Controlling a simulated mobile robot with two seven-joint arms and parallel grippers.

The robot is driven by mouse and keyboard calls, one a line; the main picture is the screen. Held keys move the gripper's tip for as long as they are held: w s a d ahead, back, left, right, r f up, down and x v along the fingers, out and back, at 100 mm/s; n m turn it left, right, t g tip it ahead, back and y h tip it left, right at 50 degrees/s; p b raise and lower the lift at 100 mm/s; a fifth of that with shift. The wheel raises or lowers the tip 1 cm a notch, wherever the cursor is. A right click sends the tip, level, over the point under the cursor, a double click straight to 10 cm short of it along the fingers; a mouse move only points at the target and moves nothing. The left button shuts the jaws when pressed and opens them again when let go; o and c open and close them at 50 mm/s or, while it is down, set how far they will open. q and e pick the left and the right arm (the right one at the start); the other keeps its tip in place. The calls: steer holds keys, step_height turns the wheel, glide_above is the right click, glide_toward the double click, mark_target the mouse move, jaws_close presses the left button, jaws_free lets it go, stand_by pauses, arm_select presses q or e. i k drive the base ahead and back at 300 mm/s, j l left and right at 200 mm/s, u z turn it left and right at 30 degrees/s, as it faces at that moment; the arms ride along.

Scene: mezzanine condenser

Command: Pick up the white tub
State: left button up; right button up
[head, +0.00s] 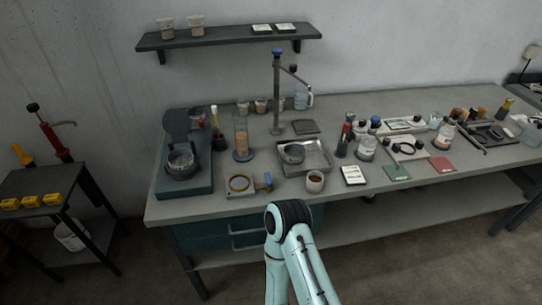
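A white tub (71,237), shaped like a small bucket, stands low at the left, at the lower level of the dark side table (50,187). A table leg partly crosses in front of it. A smaller white cup (315,182) with dark contents stands at the front of the main bench. One of my pale green arms rises from the bottom middle in front of the bench, but only its links show. Neither gripper is in view.
The grey bench (400,175) is crowded with a metal tray (318,165), jars and tools. Yellow blocks (32,201) sit on the side table's top. A wall shelf (228,38) hangs above. Some floor (135,270) is clear between the side table and bench.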

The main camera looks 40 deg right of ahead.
mark_target(314, 185)
steer(key=z, duration=1.9)
